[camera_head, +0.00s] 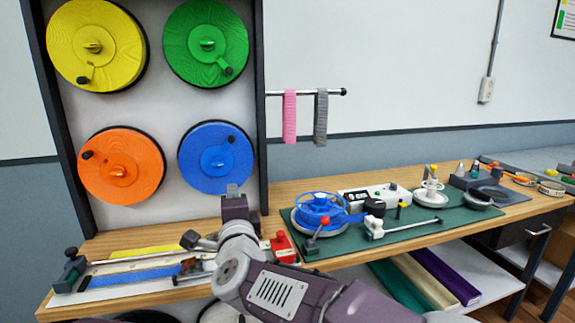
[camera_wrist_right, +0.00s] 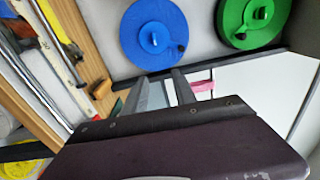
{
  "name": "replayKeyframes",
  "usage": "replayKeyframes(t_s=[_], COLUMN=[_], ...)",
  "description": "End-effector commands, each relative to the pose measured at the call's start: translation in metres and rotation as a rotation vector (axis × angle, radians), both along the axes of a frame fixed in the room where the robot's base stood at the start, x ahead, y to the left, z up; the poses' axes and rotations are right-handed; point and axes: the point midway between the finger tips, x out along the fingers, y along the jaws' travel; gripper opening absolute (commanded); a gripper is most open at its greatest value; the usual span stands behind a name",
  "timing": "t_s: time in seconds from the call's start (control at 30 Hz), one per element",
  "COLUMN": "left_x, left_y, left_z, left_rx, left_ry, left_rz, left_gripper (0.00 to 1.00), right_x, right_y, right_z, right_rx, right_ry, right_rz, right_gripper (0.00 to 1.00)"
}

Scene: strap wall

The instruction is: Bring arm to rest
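My right arm comes in from the lower right of the head view. Its gripper (camera_head: 233,190) points up in front of the panel's lower edge, just below the blue disc (camera_head: 216,158). In the right wrist view the two grey fingers (camera_wrist_right: 161,82) stand apart with nothing between them. The blue disc (camera_wrist_right: 150,40) and green disc (camera_wrist_right: 253,18) lie beyond the fingertips. My left gripper is not seen in either view.
The upright panel also carries yellow (camera_head: 97,45) and orange (camera_head: 121,166) discs. Pink (camera_head: 289,117) and grey (camera_head: 320,118) straps hang from a rod beside it. A blue spool (camera_head: 319,209) and tools stand on a green mat (camera_head: 345,250). A clamped strip (camera_head: 140,277) lies below.

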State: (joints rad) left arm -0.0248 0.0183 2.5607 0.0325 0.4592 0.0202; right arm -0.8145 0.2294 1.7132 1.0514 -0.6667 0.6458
Motion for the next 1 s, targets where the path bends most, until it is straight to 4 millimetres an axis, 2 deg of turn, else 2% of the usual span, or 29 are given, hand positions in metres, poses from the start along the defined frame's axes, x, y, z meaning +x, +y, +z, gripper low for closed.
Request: replayKeyframes(t_s=[0.27,0.43,0.53,0.57,0.67,0.73,0.8,0.9,1.0], left_x=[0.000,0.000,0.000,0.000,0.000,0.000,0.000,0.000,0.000], left_y=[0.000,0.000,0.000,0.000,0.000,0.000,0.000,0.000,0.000], left_z=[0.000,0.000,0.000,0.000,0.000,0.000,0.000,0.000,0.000], left_rx=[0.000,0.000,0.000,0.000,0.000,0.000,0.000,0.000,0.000], left_ry=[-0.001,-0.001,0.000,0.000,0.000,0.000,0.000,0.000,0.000], left_rz=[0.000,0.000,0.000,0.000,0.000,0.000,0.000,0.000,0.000], left_gripper=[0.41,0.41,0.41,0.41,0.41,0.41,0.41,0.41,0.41], right_x=[0.030,0.048,0.055,0.056,0.049,0.030,-0.001,-0.053,-0.105], right_y=[-0.064,-0.127,-0.172,-0.186,-0.232,-0.258,-0.277,-0.290,-0.294], right_z=[0.006,-0.004,-0.025,-0.035,-0.087,-0.139,-0.193,-0.256,-0.302], right_rx=[0.006,-0.040,-0.128,-0.172,-0.369,-0.542,-0.708,-0.895,-1.034], right_ry=[-0.006,0.004,0.039,0.059,0.172,0.295,0.431,0.599,0.727], right_rz=[-0.122,-0.225,-0.266,-0.271,-0.244,-0.174,-0.065,0.119,0.311], right_gripper=[0.33,0.33,0.33,0.33,0.33,0.33,0.33,0.33,0.33])
